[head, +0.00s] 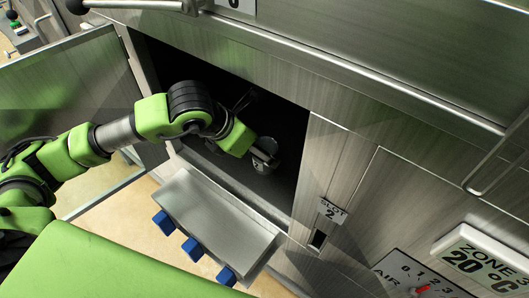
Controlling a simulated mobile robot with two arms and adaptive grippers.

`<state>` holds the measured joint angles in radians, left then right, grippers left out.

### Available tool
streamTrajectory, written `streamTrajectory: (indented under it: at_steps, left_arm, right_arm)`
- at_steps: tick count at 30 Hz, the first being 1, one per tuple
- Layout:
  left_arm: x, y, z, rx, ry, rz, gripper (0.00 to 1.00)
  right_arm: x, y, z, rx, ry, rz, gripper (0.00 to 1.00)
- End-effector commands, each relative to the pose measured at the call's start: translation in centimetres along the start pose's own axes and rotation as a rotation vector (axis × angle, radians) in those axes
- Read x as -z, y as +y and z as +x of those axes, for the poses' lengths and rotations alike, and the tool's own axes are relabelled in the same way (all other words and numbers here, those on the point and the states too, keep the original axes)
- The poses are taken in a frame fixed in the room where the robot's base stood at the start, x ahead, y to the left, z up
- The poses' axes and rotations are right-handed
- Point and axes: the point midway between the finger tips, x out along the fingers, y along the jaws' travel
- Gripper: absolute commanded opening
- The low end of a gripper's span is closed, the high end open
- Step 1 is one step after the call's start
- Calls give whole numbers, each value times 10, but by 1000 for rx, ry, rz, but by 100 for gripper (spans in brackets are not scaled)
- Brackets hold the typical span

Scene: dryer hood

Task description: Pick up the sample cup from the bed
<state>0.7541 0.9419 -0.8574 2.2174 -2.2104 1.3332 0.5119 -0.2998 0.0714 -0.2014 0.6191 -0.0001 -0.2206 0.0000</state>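My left arm reaches in from the left through the open doorway of the dryer hood. Its gripper (264,160) is inside the dark chamber, low over the dark bed (212,160). A small grey, rounded shape that looks like the sample cup (270,146) is right at the fingertips. The gripper and the cup blend together in shadow. I cannot tell whether the fingers are closed on it or only beside it. My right gripper is not in view.
A metal tray or shelf (215,222) with blue pieces (191,249) along its front edge juts out below the opening. The open door (70,95) stands at the left.

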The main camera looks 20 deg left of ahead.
Motion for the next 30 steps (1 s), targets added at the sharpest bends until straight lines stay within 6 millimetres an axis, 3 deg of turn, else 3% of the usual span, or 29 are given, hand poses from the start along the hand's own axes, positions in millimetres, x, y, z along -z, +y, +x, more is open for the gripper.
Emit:
streamTrajectory:
  at_steps: [3,7,16,21,30]
  left_arm:
    - [-2,0,14,3,5,-1,66]
    - [0,0,32,3,4,-1,66]
    - [0,1,38,1,1,1,66]
    - [0,1,38,1,1,0,25]
    - [0,1,38,1,1,0,25]
  right_arm:
    - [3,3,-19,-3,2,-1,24]
    - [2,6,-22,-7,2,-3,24]
    - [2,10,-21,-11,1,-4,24]
    - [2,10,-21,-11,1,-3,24]
    - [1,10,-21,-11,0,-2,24]
